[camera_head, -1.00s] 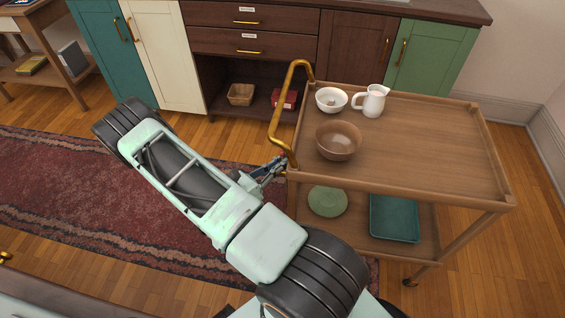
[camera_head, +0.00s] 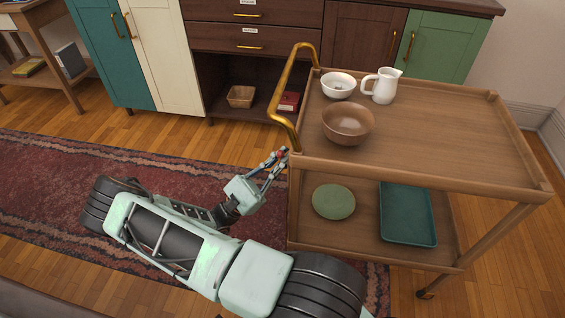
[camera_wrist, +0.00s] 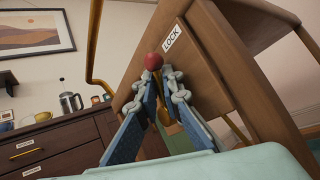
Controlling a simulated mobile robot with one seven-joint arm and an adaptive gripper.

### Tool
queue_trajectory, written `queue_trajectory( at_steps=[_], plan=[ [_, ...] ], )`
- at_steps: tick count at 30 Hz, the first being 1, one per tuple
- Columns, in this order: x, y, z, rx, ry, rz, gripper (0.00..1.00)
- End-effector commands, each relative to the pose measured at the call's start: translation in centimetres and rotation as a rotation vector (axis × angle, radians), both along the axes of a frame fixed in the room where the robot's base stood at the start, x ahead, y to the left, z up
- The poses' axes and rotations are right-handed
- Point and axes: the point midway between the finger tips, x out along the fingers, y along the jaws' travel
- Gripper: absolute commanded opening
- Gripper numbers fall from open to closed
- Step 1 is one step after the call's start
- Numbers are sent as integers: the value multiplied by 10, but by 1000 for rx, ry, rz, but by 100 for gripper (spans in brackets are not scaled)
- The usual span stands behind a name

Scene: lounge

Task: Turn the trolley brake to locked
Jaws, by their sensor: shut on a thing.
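The wooden trolley (camera_head: 450,130) stands at the right in the head view, with a curved brass handle (camera_head: 285,92) at its left end. In the wrist view the brake lever's red ball knob (camera_wrist: 153,61) rises between my fingertips, just left of a white LOCK label (camera_wrist: 172,37) on the trolley's wood. The brass lever (camera_wrist: 160,88) below the knob is partly hidden by the fingers. My gripper (camera_head: 279,156) is at the trolley's left end below the handle; in the wrist view its blue fingers (camera_wrist: 162,82) are shut on the lever, under the knob.
A brown bowl (camera_head: 348,124), a white bowl (camera_head: 338,85) and a white jug (camera_head: 382,86) stand on the trolley top. A green plate (camera_head: 333,202) and a teal tray (camera_head: 408,214) lie on its lower shelf. Cabinets (camera_head: 165,60) stand behind; a red rug (camera_head: 50,190) covers the left floor.

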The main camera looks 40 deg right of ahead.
Motion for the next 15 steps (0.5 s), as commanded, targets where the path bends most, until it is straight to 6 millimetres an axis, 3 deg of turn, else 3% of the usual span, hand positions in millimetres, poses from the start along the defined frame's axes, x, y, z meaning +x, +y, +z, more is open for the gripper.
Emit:
queue_trajectory(
  at_steps=[15],
  plan=[
    [-3,4,-4,-118,-104,1,0]
  ],
)
